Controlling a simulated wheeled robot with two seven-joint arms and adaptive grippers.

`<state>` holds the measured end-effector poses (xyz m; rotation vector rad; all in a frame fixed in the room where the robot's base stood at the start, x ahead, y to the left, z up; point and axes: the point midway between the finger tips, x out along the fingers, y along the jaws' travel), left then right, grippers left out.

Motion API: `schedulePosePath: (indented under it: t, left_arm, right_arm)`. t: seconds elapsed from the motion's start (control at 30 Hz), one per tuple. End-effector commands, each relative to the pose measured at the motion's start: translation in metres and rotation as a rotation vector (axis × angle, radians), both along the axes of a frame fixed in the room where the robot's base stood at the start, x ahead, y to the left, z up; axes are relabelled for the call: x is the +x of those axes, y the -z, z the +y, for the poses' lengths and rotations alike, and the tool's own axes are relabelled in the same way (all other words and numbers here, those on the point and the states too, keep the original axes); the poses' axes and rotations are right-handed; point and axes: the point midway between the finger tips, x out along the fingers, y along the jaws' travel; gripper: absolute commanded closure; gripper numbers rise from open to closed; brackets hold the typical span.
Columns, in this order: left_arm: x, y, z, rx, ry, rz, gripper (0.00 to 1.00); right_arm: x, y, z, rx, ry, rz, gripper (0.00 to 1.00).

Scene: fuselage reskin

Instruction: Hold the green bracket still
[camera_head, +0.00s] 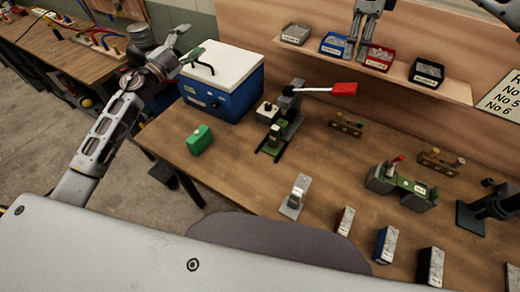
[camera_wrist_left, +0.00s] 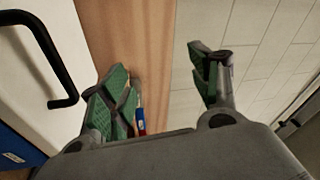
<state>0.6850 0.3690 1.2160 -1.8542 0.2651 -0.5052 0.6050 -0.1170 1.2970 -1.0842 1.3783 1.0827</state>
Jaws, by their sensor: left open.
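A green piece with a white label (camera_head: 411,186) sits between grey blocks of a fixture on the right of the bench; it may be the green bracket, but I cannot be sure. A separate green block (camera_head: 200,140) lies at the bench's left. My left gripper (camera_head: 192,44) is open and empty beside the blue box, far from both. In the left wrist view its green-padded fingers (camera_wrist_left: 165,85) are spread apart. My right gripper (camera_head: 358,55) points down in front of the shelf bins, and its finger gap is unclear.
A blue box with a white lid (camera_head: 222,85) and black handle stands near my left gripper. A press with a red-handled lever (camera_head: 285,125) stands mid-bench. A metal bracket (camera_head: 294,196) and labelled blocks (camera_head: 386,245) lie at the front. Bins (camera_head: 427,73) line the shelf.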

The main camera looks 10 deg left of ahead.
Motion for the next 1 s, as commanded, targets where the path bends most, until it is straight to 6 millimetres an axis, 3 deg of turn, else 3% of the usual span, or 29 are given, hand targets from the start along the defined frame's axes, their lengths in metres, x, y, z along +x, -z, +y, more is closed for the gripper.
schedulePosePath:
  t: [0.03, 0.3, 0.5, 0.7, 1.0]
  left_arm:
    - [-0.004, -0.005, -0.019, 0.017, 0.024, -0.021, 0.38]
    - [-0.032, -0.014, -0.111, 0.082, 0.132, -0.11, 0.38]
    - [-0.06, 0.007, -0.17, 0.013, 0.194, -0.09, 0.38]
    - [-0.082, 0.042, -0.201, -0.132, 0.217, 0.005, 0.38]
    - [-0.109, 0.095, -0.226, -0.36, 0.213, 0.173, 0.38]
  right_arm:
    - [0.0, 0.0, 0.0, 0.0, 0.0, 0.0, 0.64]
    - [0.0, 0.0, 0.0, 0.0, 0.0, 0.0, 0.64]
    - [0.0, 0.0, 0.0, 0.0, 0.0, 0.0, 0.64]
    - [0.0, 0.0, 0.0, 0.0, 0.0, 0.0, 0.64]
    - [0.0, 0.0, 0.0, 0.0, 0.0, 0.0, 0.64]
